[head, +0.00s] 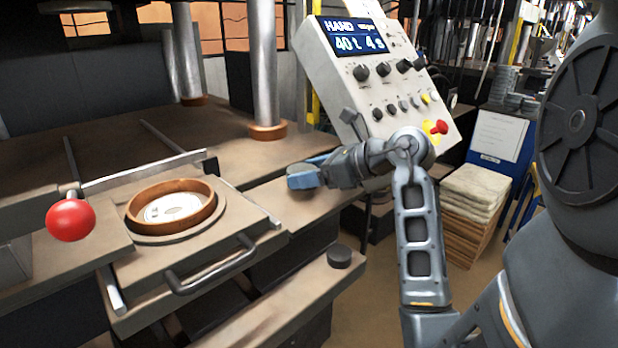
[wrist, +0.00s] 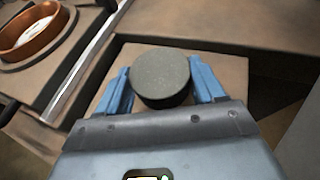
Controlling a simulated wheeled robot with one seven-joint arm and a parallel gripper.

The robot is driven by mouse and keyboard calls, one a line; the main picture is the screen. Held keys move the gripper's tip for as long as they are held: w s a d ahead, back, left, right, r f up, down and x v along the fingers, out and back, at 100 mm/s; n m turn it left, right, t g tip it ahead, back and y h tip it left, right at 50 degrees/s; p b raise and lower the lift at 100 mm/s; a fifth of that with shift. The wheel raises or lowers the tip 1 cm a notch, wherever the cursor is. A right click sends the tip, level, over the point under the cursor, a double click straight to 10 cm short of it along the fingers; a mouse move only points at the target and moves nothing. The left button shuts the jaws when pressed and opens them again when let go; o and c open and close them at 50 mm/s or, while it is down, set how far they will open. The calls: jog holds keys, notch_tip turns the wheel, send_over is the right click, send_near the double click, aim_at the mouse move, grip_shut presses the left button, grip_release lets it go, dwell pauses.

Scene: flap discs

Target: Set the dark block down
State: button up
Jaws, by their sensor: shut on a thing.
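The dark block (wrist: 161,76) is a dark grey, round, flat-topped piece between the two blue fingers of my gripper in the wrist view. My gripper (head: 303,178) is shut on it, at the right part of the brown bench beside the press in the head view.
A copper-coloured ring mould (head: 172,206) sits on a handled plate to the left; it also shows in the wrist view (wrist: 36,30). A dark round piece (head: 339,256) stands on the front beam. A red ball knob (head: 71,220) is far left. A control box (head: 375,75) stands behind my gripper.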

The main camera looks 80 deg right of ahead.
jog(key=shift+f, duration=0.65)
jog(key=shift+f, duration=0.2)
jog(key=o, duration=1.3)
jog(key=shift+c, duration=0.2)
jog(key=shift+r, duration=0.15)
jog(key=shift+s+r, duration=0.1)
jog(key=shift+s, duration=0.05)
jog(key=b+v, duration=0.1)
jog(key=v, duration=1)
jog(key=shift+s, duration=0.35)
jog(key=shift+a+r, duration=0.1)
jog(key=shift+a, duration=0.05)
